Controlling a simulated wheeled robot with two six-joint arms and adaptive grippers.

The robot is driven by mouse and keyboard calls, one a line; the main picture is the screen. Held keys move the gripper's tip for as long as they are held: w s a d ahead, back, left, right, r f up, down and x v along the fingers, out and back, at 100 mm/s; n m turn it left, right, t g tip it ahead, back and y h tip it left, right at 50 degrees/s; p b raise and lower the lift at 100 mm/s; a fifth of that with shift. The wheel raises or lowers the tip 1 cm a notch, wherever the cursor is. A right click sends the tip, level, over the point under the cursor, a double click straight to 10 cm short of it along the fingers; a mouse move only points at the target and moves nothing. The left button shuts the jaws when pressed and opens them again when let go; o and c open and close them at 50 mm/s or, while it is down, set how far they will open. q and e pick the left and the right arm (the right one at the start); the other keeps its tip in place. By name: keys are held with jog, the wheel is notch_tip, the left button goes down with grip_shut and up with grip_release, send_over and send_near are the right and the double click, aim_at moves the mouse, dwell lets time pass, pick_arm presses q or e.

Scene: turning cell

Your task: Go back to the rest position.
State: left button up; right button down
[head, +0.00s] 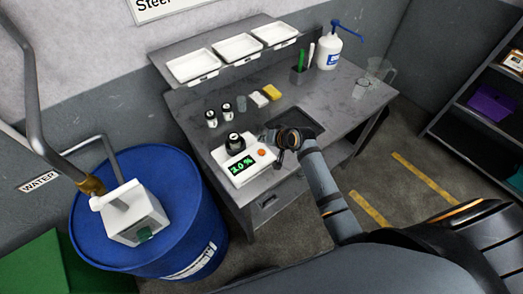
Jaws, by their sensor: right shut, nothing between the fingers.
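My right gripper (279,152) is at the front edge of the grey bench, just right of the white meter (241,170) and its orange button. It is shut with nothing in it. Its arm comes in from the lower right. The meter's green display reads about 3.0 %, and a dark round piece (235,143) sits on the meter's top. I cannot tell whether the gripper touches the meter. My left gripper does not show.
The grey bench (208,138) bears small bottles (212,119), a yellow sponge (271,92), a pump bottle (329,54) and a clear jug (375,75). White trays (193,67) sit on a raised shelf. A blue drum (185,215) stands at left, shelving at right. Floor between is clear.

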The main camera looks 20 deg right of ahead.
dwell(0.6)
jog(key=s+d+r+n+g+h, duration=0.1)
jog(key=s+d+n+g+h, duration=0.1)
jog(key=s, duration=0.7)
jog(key=s+d+r+n+g+h, duration=0.1)
jog(key=s+d, duration=0.2)
jog(key=s, duration=0.6)
jog(key=s+d+r+n+g+h, duration=0.2)
jog(key=s, duration=0.6)
jog(key=s+d+f+b, duration=0.1)
jog(key=f+b, duration=0.2)
jog(key=f, duration=0.9)
jog(key=s+d+f+g+b, duration=0.1)
jog(key=f+b, duration=0.1)
jog(key=f, duration=1)
jog(key=s+d+f+b, duration=0.1)
jog(key=s+f+b, duration=0.15)
jog(key=f, duration=0.95)
jog(key=s+f+g+b, duration=0.1)
jog(key=s+f+b, duration=0.4)
jog(key=s+f, duration=1.1)
notch_tip(320, 180, down, 3)
jog(key=shift+s+d+f+m, duration=0.2)
jog(key=shift+s+d+m, duration=0.1)
jog(key=shift+m, duration=0.1)
